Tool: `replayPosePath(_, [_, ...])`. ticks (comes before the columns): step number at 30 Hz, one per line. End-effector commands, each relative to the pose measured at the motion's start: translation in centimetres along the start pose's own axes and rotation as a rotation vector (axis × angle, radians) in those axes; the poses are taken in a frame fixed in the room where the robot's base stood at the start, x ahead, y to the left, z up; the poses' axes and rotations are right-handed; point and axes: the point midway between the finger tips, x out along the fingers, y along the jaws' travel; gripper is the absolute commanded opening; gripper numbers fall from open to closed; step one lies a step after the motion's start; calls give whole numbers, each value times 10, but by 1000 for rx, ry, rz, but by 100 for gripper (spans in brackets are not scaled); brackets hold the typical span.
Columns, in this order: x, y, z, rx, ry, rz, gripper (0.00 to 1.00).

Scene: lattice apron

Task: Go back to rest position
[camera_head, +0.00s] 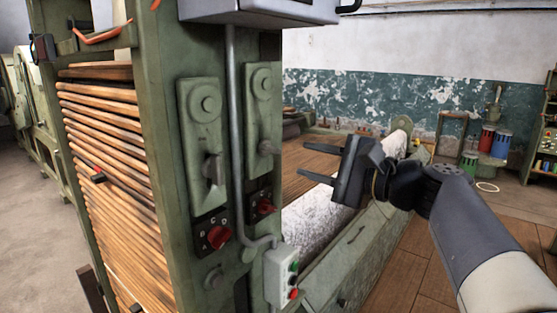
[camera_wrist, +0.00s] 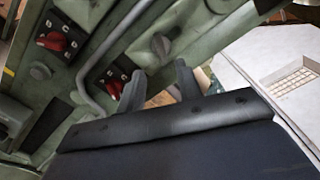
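My gripper (camera_head: 318,162) is in the right half of the head view, with its two dark fingers apart and nothing between them. It points left toward the green machine column (camera_head: 205,140) and is clear of it. In the wrist view the fingers of my gripper (camera_wrist: 160,88) also stand apart, with the green machine panel behind them. My arm comes in from the lower right of the head view.
The column carries levers, red rotary knobs (camera_head: 218,237) and a small button box (camera_head: 282,276). A long white roller (camera_head: 325,215) lies behind my gripper. Wooden slats (camera_head: 110,150) stand at left. Blue and red canisters (camera_head: 487,140) stand at the back right. Wooden floor shows at lower right.

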Motion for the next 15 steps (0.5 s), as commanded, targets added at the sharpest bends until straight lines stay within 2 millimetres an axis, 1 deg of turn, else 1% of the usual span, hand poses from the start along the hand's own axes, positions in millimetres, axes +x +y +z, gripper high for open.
replayPosePath(1, [8, -1, 2, 1, -4, 3, 34])
replayPosePath(11, [64, -2, 2, 0, -3, 1, 34])
replayPosePath(15, [90, -2, 2, -1, -2, 2, 34])
